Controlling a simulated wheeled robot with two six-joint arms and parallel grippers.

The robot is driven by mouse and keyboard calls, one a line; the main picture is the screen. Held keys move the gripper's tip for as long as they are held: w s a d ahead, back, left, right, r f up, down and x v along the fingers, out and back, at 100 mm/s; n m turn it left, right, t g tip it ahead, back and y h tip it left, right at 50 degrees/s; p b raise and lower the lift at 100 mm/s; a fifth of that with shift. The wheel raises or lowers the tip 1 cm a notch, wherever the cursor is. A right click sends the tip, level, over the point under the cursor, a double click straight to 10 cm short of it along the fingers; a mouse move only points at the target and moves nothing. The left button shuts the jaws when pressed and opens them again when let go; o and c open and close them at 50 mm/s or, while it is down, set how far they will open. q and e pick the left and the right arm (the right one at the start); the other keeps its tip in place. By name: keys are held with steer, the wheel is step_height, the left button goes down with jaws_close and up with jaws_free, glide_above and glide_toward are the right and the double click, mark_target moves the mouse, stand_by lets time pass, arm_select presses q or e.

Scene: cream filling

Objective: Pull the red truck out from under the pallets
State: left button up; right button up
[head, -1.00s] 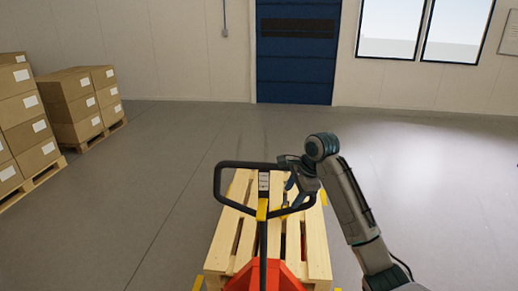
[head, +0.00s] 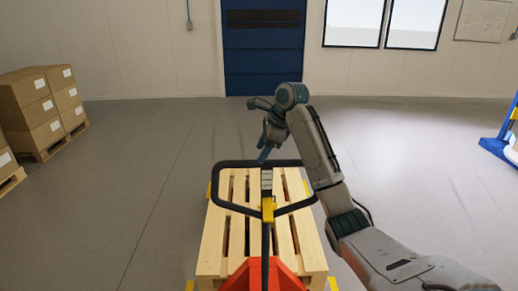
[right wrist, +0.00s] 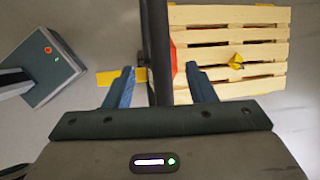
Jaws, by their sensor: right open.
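The red truck (head: 258,277) stands at the bottom middle of the head view, its black loop handle (head: 218,188) rising towards me, with a yellow part below the loop. Light wooden pallets (head: 212,252) sit over its forks, which are hidden. My right gripper (head: 263,157) is open at the loop's top bar. In the right wrist view a black bar (right wrist: 157,45) of the handle shows between the open fingers (right wrist: 160,84); I cannot tell whether they touch it. The red body and the pallet slats (right wrist: 230,85) lie beyond. My left gripper is out of view.
Cartons (head: 25,105) on pallets stand at the left. A blue door (head: 265,50) is in the back wall. A blue-framed object (head: 497,145) stands at the right edge. The grey floor (head: 155,170) around the load is largely clear.

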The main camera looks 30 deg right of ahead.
mark_target(254, 161)
steer(key=shift+w+a+f+p, duration=0.2)
steer(key=shift+f+p, duration=0.35)
steer(key=shift+f, duration=0.1)
steer(key=x, duration=0.2)
steer(key=p+x, duration=0.1)
steer(key=shift+w+a+f, duration=0.2)
steer(key=shift+w, duration=0.15)
steer(key=p+x, duration=0.1)
steer(key=x, duration=0.2)
steer(key=shift+w+f+p, duration=0.15)
steer(key=shift+f+p, duration=0.15)
steer(key=shift+p, duration=0.05)
steer(key=shift+f, duration=0.2)
steer(key=shift+w, duration=0.1)
steer(key=shift+c, duration=0.2)
steer(key=shift+a, duration=0.1)
jaws_close()
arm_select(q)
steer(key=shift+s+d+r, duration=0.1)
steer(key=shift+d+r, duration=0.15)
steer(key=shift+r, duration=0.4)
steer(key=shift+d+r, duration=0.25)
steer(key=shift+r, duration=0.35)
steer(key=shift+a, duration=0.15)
